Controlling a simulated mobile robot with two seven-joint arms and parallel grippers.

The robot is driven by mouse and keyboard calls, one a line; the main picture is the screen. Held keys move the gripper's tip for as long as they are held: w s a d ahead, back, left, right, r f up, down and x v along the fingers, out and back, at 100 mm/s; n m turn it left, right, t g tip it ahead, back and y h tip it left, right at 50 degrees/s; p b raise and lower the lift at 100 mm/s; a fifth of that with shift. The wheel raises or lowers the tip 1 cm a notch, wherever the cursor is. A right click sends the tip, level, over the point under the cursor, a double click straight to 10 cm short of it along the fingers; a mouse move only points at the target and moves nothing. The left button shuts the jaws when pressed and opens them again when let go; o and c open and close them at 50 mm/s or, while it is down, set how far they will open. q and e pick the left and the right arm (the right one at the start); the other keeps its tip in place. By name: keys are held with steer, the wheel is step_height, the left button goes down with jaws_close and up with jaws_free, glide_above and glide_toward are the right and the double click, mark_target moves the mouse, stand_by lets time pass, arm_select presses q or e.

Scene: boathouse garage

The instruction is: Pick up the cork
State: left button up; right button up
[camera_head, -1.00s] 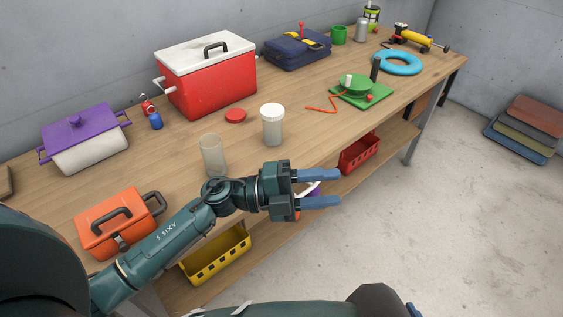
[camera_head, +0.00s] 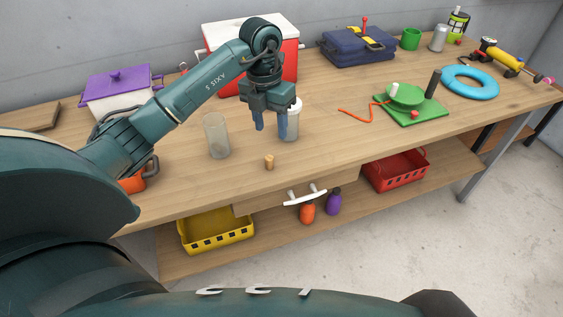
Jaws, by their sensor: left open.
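The cork (camera_head: 269,162) is a small tan piece standing on the wooden bench top near its front edge, right of a clear glass jar. My left gripper (camera_head: 270,128) points down above and slightly behind the cork in the picture. Its two blue fingers are apart with nothing between them, and it does not touch the cork. My right gripper is not in view.
The clear jar (camera_head: 216,136) stands left of the cork. A white-lidded jar (camera_head: 291,122) is partly hidden behind the left gripper's fingers. A red cooler (camera_head: 285,68) stands behind. Bench surface right of the cork is clear.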

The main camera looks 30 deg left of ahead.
arm_select(q)
steer(key=a, duration=0.1)
glide_above(269, 158)
steer(key=shift+n+y, duration=0.3)
steer(key=shift+y, duration=0.1)
steer(key=f, duration=0.6)
steer(key=shift+a+f, duration=0.15)
steer(key=shift+a, duration=0.2)
steer(key=shift+f+p, duration=0.3)
steer(key=shift+f, duration=0.2)
steer(key=f, duration=0.4)
steer(key=shift+d+f+p, duration=0.25)
steer(key=shift+d+p, duration=0.1)
steer(key=shift+f, duration=0.25)
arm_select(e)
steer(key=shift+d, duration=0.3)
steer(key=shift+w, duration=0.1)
arm_select(q)
jaws_close()
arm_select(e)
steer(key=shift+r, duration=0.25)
